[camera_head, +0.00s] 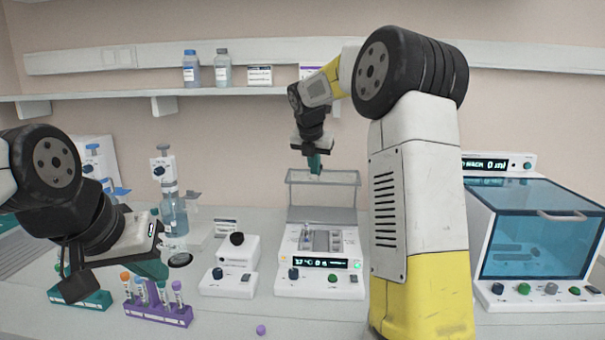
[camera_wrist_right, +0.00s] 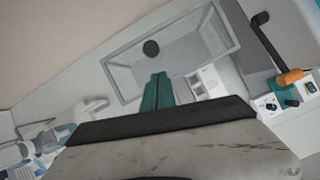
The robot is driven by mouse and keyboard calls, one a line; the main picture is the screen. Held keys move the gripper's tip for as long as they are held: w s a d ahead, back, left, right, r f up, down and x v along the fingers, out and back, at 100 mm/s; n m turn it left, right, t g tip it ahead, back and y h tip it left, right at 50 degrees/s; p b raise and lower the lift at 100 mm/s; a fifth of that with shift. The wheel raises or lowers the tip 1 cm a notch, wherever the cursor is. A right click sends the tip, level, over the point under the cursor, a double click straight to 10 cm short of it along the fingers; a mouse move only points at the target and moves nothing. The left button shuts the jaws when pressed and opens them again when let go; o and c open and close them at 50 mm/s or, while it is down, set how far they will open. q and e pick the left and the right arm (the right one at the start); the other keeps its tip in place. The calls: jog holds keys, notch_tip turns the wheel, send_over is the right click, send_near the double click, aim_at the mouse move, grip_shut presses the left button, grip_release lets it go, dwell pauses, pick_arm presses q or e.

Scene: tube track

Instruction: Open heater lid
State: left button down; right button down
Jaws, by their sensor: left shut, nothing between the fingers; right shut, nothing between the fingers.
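The heater (camera_head: 345,283) is a white box with a lit display, standing mid-table in the head view. Its clear, grey-framed lid (camera_head: 345,200) stands raised at the back of the heater, and the block with its wells is uncovered. In the right wrist view the lid (camera_wrist_right: 125,75) looks like a clear box with a dark round knob (camera_wrist_right: 151,47). My right gripper (camera_head: 314,168) is shut and empty, its teal fingers at the lid's upper edge; contact cannot be told. The fingers also show in the wrist view (camera_wrist_right: 156,92). My left gripper (camera_head: 152,269) is shut and empty above the tube racks.
A purple rack (camera_head: 160,315) with several capped tubes and a teal rack (camera_head: 80,303) stand at front left. A small white device with a black knob (camera_head: 237,239) is left of the heater. A blue-windowed machine (camera_head: 535,240) stands at right. A purple cap (camera_head: 261,330) lies in front.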

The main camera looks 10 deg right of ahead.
jog(key=shift+w+d+r, duration=0.1)
jog(key=shift+w+d, duration=0.1)
jog(key=shift+w, duration=0.55)
jog(key=shift+w+d, duration=0.25)
jog(key=shift+w, duration=0.45)
jog(key=shift+w+d+r, duration=0.1)
jog(key=shift+w+d, duration=0.1)
jog(key=shift+w, duration=0.55)
jog(key=shift+a, duration=0.1)
